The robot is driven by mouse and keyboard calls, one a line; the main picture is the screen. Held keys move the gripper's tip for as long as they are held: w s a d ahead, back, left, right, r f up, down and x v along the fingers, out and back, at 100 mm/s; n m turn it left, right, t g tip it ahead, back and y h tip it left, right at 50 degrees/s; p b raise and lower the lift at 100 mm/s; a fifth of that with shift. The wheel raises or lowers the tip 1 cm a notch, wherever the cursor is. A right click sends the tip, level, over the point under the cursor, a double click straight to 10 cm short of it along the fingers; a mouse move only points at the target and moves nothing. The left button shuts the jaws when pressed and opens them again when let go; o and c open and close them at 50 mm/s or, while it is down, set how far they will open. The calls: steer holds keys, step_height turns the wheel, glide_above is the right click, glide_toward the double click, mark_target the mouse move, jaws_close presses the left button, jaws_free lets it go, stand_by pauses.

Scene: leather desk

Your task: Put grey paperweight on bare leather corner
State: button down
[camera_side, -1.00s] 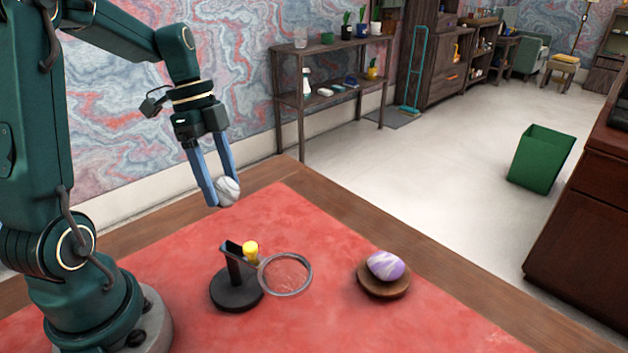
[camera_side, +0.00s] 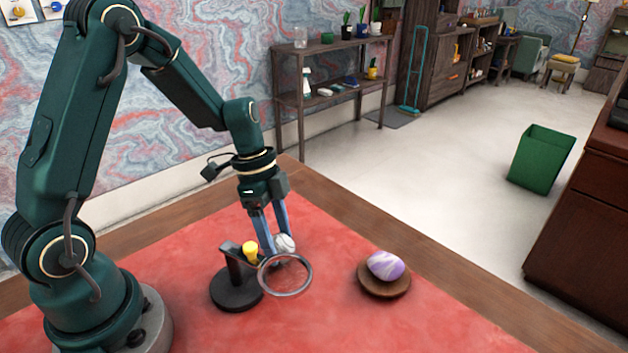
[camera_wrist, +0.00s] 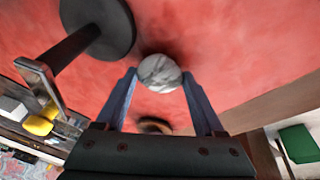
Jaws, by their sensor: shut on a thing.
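The grey paperweight (camera_side: 285,243) is a rounded, grey-and-white marbled stone. My gripper (camera_side: 277,256) is shut on it, with the blue fingers on either side. In the wrist view, the paperweight (camera_wrist: 159,72) sits between the fingertips of my gripper (camera_wrist: 160,76). It hangs low over the red leather (camera_side: 410,325), behind the magnifier ring in the side view. The gap beneath it is hard to judge. A dark shadow lies near it on the leather in the wrist view.
A magnifier on a black stand (camera_side: 237,292) with a yellow knob (camera_side: 250,251) stands close by, its ring (camera_side: 285,291) nearest the gripper. A purple-white stone (camera_side: 386,265) rests on a wooden dish (camera_side: 384,291) to the right. Leather is clear at front right.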

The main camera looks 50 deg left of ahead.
jaws_free()
steer(key=shift+f, duration=0.1)
steer(key=v, duration=1.2)
steer(key=s+d+r+n+t+y, duration=0.3)
steer(key=s+d+n+t, duration=0.2)
steer(key=s+n, duration=0.6)
steer(key=shift+d+n, duration=0.2)
steer(key=shift+n, duration=0.1)
steer(key=shift+s, duration=0.1)
